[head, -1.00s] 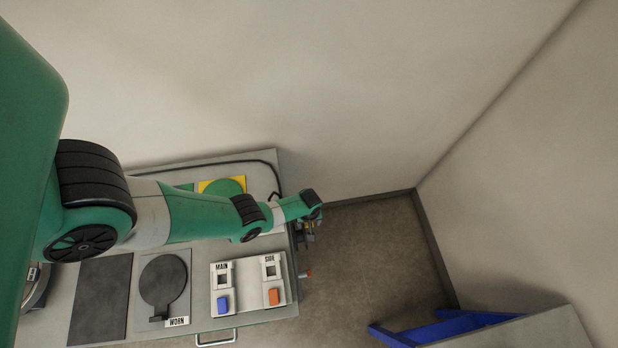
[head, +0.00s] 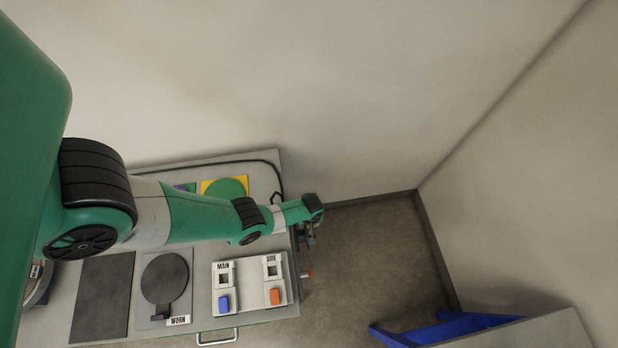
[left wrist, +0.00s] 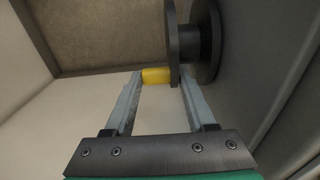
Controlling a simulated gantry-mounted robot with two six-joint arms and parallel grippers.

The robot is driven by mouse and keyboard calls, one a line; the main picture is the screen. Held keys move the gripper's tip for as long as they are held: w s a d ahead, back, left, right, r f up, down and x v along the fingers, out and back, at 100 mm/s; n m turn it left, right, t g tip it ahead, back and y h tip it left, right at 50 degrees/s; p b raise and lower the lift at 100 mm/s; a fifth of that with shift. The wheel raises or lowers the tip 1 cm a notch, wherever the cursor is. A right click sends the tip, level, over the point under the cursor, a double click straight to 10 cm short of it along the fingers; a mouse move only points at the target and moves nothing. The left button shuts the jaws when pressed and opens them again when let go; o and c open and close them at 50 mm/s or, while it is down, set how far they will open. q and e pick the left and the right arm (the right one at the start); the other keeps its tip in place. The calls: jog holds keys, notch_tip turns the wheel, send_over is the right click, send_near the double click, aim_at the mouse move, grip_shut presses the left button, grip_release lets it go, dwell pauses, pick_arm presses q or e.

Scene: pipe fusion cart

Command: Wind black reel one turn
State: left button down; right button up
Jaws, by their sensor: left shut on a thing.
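The black reel (left wrist: 202,42) shows in the left wrist view as two dark flanges on a thick hub, at the upper right of the picture. A yellow crank handle (left wrist: 156,76) sits beside its near flange. The fingertips of my left gripper (left wrist: 160,80) are shut on this handle, one on each side. In the head view my left gripper (head: 309,238) is at the cart's right side, mostly hidden under my wrist. The reel cannot be made out there. My right gripper is not in view.
The cart top (head: 205,262) holds MAIN (head: 224,282) and SIDE (head: 273,275) switch panels, a dark disc (head: 164,278) by a WORN label and a green disc (head: 226,188). A small red-tipped part (head: 308,274) sticks out at right. A blue-framed stand (head: 440,327) is lower right; floor between is clear.

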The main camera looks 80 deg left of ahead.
pick_arm(q)
jog(key=shift+w+d+r+y, duration=0.2)
jog(key=shift+d+y, duration=0.1)
jog(key=shift+y, duration=0.2)
jog(key=d+y, duration=0.1)
jog(key=y, duration=0.2)
jog(key=d+y+b, duration=0.1)
jog(key=y, duration=0.1)
jog(key=shift+d+r+t, duration=0.15)
jog(key=shift+d+t, duration=0.15)
jog(key=shift+t, duration=0.1)
jog(key=shift+r, duration=0.1)
jog(key=c, duration=0.5)
grip_release()
jog(key=shift+o, duration=0.4)
jog(key=shift+w, duration=0.15)
